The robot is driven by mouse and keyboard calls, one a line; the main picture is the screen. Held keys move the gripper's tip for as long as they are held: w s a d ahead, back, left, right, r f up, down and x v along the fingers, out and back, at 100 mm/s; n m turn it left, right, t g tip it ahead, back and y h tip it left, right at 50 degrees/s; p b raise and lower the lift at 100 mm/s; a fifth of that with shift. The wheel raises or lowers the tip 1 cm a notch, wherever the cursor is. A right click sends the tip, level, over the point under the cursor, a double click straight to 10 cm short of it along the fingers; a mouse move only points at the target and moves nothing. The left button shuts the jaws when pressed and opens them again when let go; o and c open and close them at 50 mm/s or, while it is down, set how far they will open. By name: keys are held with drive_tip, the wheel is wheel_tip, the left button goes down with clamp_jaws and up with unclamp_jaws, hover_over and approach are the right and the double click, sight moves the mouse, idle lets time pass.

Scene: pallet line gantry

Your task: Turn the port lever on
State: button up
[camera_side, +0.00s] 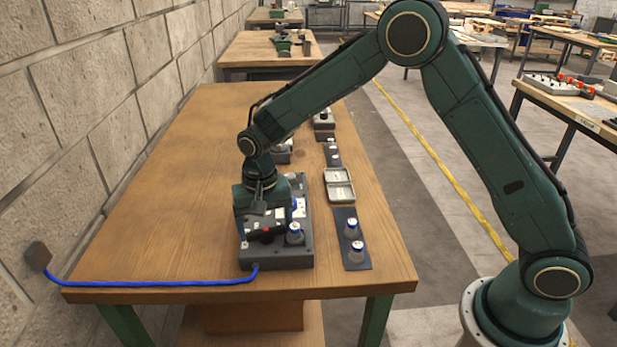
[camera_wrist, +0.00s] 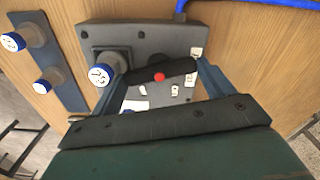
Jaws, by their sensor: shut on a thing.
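The lever is a dark bar with a red spot in its middle (camera_wrist: 160,77); it sits over a grey box (camera_wrist: 152,37) with white labels. It is partly visible in the side view (camera_side: 265,229), low at the box's near left. My gripper (camera_wrist: 163,80) has one finger at each end of the bar and is shut on it. In the side view my gripper (camera_side: 266,222) points down over the box (camera_side: 290,261). Which label is the on position cannot be read.
A knob with a blue and white cap (camera_wrist: 101,74) stands on the box close beside my left finger. A dark mat (camera_side: 352,262) with two similar capped pieces and a grey tray (camera_side: 340,192) lie to the right. A blue cable (camera_side: 160,283) runs to the wall.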

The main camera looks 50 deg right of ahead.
drive_tip(key=shift+m, duration=0.7)
drive_tip(key=shift+s+a+f, duration=0.1)
drive_tip(key=shift+s+a, duration=0.05)
drive_tip(key=shift+s, duration=0.05)
drive_tip(key=shift+f, duration=0.1)
idle(0.4)
drive_tip(key=o, duration=0.9)
drive_tip(key=shift+w+r, duration=0.25)
drive_tip(key=shift+w, duration=0.1)
drive_tip(key=shift+w+r, duration=0.15)
drive_tip(key=shift+r, duration=1.1)
drive_tip(key=shift+w+r, duration=0.1)
drive_tip(key=shift+r, duration=6.7)
drive_tip(key=shift+r, duration=0.15)
